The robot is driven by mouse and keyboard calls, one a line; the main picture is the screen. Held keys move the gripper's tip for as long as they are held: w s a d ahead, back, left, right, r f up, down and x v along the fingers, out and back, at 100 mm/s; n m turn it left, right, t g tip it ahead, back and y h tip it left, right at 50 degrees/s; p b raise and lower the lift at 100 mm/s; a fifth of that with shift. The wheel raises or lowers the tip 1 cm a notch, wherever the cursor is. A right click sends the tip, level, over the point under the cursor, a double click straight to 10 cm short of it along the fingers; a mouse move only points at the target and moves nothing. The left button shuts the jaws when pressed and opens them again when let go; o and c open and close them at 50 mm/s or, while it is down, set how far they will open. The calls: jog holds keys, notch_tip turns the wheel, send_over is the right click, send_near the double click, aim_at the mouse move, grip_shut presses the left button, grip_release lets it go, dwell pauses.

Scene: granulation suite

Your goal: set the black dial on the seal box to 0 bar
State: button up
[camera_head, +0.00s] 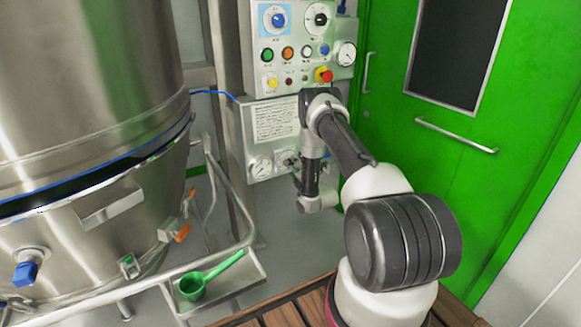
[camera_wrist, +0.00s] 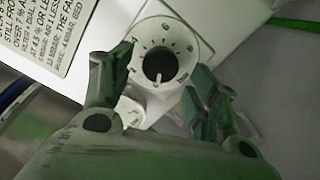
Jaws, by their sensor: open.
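The seal box (camera_head: 238,135) is a pale grey box low on the wall, with a printed placard on its front. Its black dial (camera_wrist: 158,68) is a round knob with a white mark, on a white round plate with numbers. The mark points down in the wrist view; the number beside it is not readable. My gripper (camera_wrist: 160,65) is open, one finger on each side of the dial plate. I cannot tell whether the fingers touch it. In the head view, my gripper (camera_head: 294,177) is at the box's lower right, partly hiding the dial area.
A gauge (camera_head: 261,167) sits left of the dial. Above is a control panel (camera_head: 300,64) with knobs, buttons and a red stop button (camera_head: 324,75). A steel vessel (camera_head: 90,110) and rail stand left, with a green scoop (camera_head: 208,277) on a tray. A green door (camera_head: 445,130) is right.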

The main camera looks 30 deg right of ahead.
jog(key=s, duration=0.9)
jog(key=shift+s+d, duration=0.15)
jog(key=shift+s, duration=0.1)
